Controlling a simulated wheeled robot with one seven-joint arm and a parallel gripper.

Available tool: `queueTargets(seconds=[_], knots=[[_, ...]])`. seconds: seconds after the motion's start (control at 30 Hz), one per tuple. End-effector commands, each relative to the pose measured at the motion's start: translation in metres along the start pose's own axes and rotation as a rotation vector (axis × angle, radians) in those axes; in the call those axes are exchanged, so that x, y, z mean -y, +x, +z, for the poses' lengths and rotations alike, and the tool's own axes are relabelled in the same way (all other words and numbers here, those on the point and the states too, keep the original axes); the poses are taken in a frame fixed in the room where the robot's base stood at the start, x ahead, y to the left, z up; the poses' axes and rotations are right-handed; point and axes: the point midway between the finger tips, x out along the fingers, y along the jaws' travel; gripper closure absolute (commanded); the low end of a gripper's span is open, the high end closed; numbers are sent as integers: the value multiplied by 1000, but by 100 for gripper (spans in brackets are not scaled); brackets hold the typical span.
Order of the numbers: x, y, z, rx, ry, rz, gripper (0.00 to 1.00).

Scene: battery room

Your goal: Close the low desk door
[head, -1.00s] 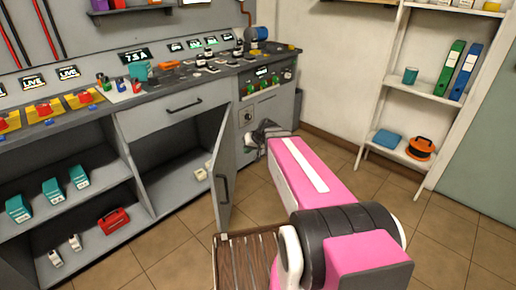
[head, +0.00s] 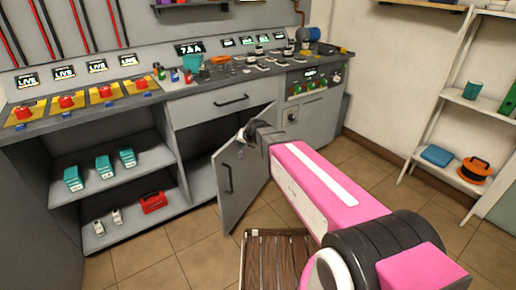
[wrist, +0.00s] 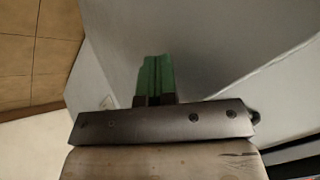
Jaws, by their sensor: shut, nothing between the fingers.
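The low desk door (head: 247,185) is grey and stands partly open below a drawer. Its dark handle (head: 229,177) shows on its outer face. The cabinet opening (head: 195,150) shows to its left, dark inside. In the head view my arm's wrist end is at the door's upper part; the fingertips are hidden there, and I cannot tell whether they touch the door. In the wrist view my gripper (wrist: 152,80) has its green fingers together and empty, pointing at a grey panel (wrist: 205,50) close in front.
A slatted wooden item (head: 270,262) stands on the tiled floor just in front of the door. Open shelves (head: 110,185) with teal boxes and a red case (head: 152,202) are at left. A white shelf rack (head: 440,125) stands at right.

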Motion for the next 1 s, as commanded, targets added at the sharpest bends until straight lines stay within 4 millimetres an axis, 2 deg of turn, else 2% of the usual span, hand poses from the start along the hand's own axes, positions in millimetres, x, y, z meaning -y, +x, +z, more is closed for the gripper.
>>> queueTargets(seconds=[0.03,0.2,0.5,0.7,1.0], knots=[[15,12,-7,0,-3,-3,100],[52,41,-22,0,-2,-2,100],[102,83,-51,0,0,-1,100],[119,96,-62,0,0,-1,100],[124,100,-65,0,1,-1,100]])
